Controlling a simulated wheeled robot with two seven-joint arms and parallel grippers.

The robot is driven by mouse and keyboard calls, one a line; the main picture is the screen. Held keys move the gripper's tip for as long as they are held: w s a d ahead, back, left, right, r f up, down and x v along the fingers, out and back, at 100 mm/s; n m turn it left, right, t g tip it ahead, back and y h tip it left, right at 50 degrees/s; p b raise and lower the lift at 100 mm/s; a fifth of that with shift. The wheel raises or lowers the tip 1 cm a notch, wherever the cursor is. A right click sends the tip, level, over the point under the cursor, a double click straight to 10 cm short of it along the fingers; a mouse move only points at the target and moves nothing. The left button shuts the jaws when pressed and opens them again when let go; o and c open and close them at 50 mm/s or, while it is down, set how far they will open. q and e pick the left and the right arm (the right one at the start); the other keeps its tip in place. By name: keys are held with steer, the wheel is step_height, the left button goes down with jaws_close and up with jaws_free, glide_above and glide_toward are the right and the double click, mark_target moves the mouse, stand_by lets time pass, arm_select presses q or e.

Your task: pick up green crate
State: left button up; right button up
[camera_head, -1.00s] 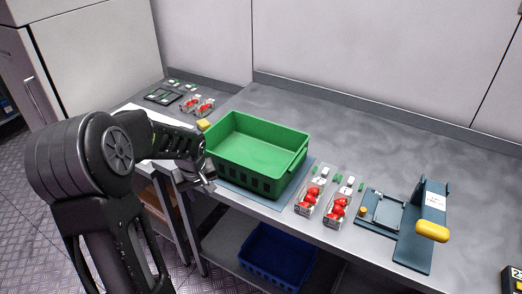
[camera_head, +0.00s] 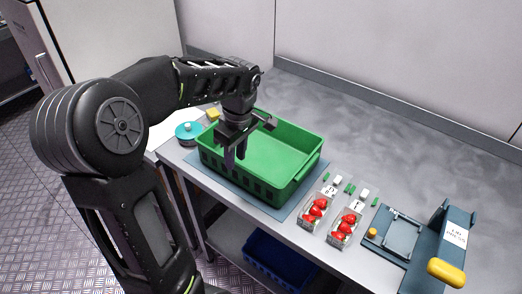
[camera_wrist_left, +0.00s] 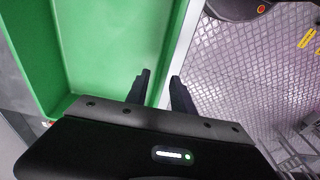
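The green crate (camera_head: 270,187) stands upright on a blue-grey mat (camera_head: 279,211) on the grey table. It looks empty. My left gripper (camera_head: 235,155) points down at the crate's near-left side, and its fingers overlap the wall there in the head view. In the left wrist view the two dark fingers (camera_wrist_left: 159,88) are apart, with the green crate's interior (camera_wrist_left: 105,45) on the left and the floor on the right. The crate's rim runs toward the gap between the fingers; I cannot tell whether they touch it. My right gripper is out of view.
Two clear punnets of red berries (camera_head: 315,209) stand right of the crate. A dark blue press (camera_head: 425,250) with a yellow handle (camera_head: 446,273) is farther right. A teal round lid (camera_head: 188,131) sits left. A blue crate (camera_head: 278,262) is on the lower shelf. The table behind is clear.

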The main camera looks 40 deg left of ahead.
mark_target(234, 181)
arm_select(q)
steer(key=shift+s, duration=0.1)
steer(key=shift+a+f, duration=0.2)
steer(key=shift+f, duration=1.1)
steer(key=shift+f+p, duration=0.5)
steer(key=shift+p, duration=0.05)
steer(key=f, duration=0.3)
steer(key=f+p, duration=0.1)
steer(key=shift+a+f, duration=0.15)
steer(key=shift+a, duration=0.1)
jaws_close()
